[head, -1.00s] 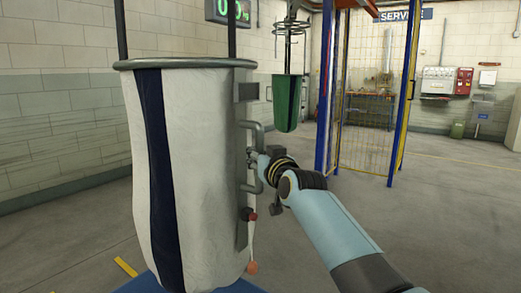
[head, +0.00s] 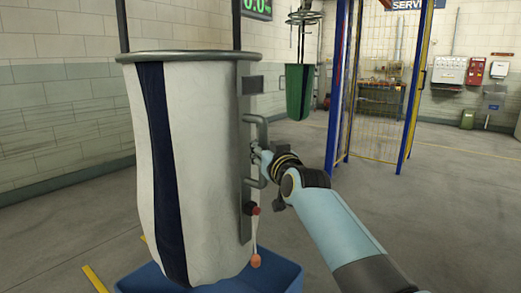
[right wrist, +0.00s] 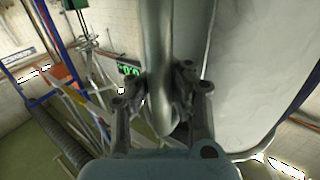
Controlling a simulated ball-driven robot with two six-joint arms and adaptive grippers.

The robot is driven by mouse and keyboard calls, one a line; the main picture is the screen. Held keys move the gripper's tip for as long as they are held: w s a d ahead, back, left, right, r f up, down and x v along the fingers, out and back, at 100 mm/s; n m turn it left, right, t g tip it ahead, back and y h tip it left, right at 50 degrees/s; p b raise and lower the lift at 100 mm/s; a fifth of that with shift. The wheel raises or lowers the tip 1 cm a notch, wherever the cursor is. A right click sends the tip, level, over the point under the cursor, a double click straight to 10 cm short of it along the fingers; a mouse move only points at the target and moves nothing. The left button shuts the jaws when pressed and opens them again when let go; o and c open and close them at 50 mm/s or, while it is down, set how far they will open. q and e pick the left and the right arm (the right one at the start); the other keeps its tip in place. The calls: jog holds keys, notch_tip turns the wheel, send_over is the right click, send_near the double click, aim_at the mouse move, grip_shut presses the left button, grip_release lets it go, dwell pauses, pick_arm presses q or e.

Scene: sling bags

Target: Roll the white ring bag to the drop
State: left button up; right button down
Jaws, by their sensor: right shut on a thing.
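The white ring bag (head: 205,160), with a dark navy stripe and a grey metal ring (head: 190,57) at its top, hangs upright on the left of the head view. A grey plate on its right side carries a handle (head: 263,128) and a red-tipped lever (head: 255,211) with an orange ball (head: 256,261) below. My right gripper (head: 257,152) is shut on this handle. In the right wrist view its fingers (right wrist: 160,88) close around the handle bar (right wrist: 157,45), beside the white bag (right wrist: 255,70). My left gripper is out of view.
A blue bin (head: 277,280) stands beneath the bag. A green bag (head: 299,92) hangs farther back. A yellow mesh cage with blue posts (head: 341,90) stands right of it. A green digital display (head: 257,6) is above. The floor at right is open.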

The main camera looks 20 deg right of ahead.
jog(key=shift+s+d+f, duration=0.1)
jog(key=shift+d+f, duration=0.05)
jog(key=shift+f, duration=0.2)
jog(key=c, duration=1.5)
grip_release()
jog(key=shift+s+d+r, duration=0.15)
jog(key=shift+s+d, duration=0.05)
jog(key=shift+d, duration=0.05)
jog(key=o, duration=0.3)
jog(key=shift+r, duration=0.1)
jog(key=shift+o, duration=0.2)
jog(key=shift+w+a, duration=0.1)
jog(key=shift+s, duration=0.4)
jog(key=s, duration=1.1)
jog(key=shift+s+d, duration=0.15)
jog(key=shift+d, duration=0.3)
